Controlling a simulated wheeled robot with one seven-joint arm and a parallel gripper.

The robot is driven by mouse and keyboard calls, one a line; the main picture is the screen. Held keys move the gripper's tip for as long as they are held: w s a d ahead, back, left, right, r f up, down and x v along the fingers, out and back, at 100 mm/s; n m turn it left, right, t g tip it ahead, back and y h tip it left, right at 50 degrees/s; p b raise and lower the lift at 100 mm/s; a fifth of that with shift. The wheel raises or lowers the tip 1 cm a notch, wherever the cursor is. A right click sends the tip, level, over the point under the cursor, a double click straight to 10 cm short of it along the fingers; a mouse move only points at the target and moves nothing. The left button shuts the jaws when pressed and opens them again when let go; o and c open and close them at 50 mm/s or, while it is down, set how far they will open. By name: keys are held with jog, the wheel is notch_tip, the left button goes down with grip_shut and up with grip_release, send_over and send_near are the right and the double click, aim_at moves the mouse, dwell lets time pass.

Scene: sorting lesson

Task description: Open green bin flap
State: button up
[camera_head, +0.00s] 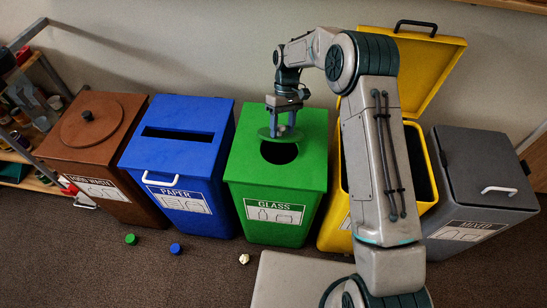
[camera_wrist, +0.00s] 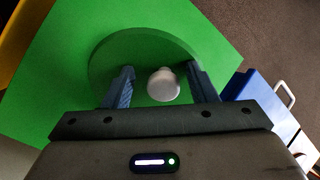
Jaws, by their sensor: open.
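The green bin (camera_head: 308,170) labelled GLASS stands in the middle of the row. Its round green flap (camera_head: 264,133) lies behind a dark round hole (camera_head: 279,155) in the lid, most of which shows uncovered. My gripper (camera_head: 281,129) is over the flap, pointing down. In the wrist view, a pale round knob (camera_wrist: 163,84) on the flap (camera_wrist: 120,55) sits between my two open fingers (camera_wrist: 162,85), with a gap on each side. Whether the flap is tilted or flat is hard to tell.
The blue paper bin (camera_head: 178,155) stands close on the left, beyond it the brown food waste bin (camera_head: 92,135). The yellow bin (camera_head: 425,75) on the right has its lid raised. A grey metal bin (camera_head: 480,170) stands far right. Small items (camera_head: 176,248) lie on the floor.

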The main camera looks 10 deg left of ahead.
aim_at(279, 137)
jog(key=s+f+t+b, duration=0.2)
jog(key=b, duration=0.1)
jog(key=shift+s+a+f, duration=0.15)
jog(key=shift+a+f, duration=0.25)
jog(key=s+f+t+b, duration=0.1)
jog(key=b, duration=0.2)
jog(key=f+t+b, duration=0.1)
jog(key=t+b, duration=0.1)
jog(key=b, duration=0.1)
jog(key=shift+s+f, duration=0.35)
jog(key=shift+d+r, duration=0.1)
